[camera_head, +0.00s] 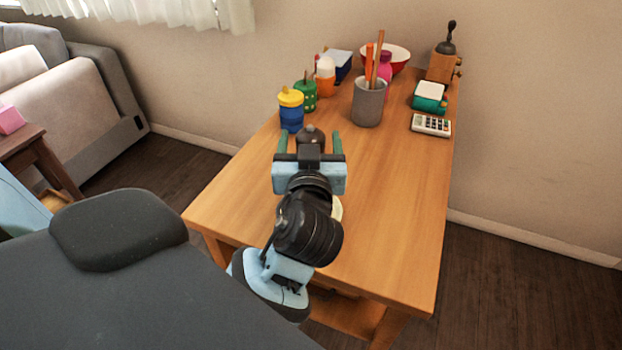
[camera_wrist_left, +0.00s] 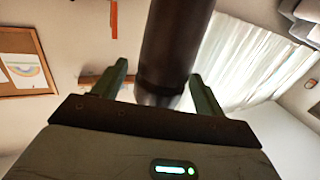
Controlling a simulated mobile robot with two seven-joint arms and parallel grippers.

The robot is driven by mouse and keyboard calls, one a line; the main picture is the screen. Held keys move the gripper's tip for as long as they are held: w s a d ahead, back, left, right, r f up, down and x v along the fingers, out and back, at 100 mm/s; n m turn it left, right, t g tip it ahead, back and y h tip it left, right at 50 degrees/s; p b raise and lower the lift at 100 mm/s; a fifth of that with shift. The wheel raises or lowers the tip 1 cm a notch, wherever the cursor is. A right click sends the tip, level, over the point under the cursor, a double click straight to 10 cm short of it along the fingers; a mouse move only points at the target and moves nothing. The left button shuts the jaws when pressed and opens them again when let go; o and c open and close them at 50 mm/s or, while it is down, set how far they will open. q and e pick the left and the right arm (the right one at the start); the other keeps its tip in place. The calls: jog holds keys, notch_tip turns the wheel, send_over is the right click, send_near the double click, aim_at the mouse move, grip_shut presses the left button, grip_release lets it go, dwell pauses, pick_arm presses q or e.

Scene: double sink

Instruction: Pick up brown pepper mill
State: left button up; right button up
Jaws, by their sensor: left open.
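The brown pepper mill (camera_head: 311,132) stands on the table, with mainly its dark rounded top showing in the head view. My left gripper (camera_head: 310,143) is in front of it and hides its lower part. The two green fingers are open, one on each side of the mill. In the left wrist view the mill (camera_wrist_left: 172,50) is a dark brown cylinder that shows between the open fingertips (camera_wrist_left: 158,75). I cannot tell whether a finger touches it. My right gripper is not in view.
A blue jar with a yellow lid (camera_head: 291,109) and a green jar (camera_head: 305,94) stand behind and left of the mill. A grey pencil cup (camera_head: 368,104) is behind right. A calculator (camera_head: 431,125) and a wooden grinder (camera_head: 441,66) are farther right. The right tabletop (camera_head: 400,200) is clear.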

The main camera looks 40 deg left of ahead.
pick_arm(q)
jog(key=shift+s+d, duration=0.1)
jog(key=shift+r, duration=0.1)
jog(key=shift+c, duration=1.1)
grip_shut()
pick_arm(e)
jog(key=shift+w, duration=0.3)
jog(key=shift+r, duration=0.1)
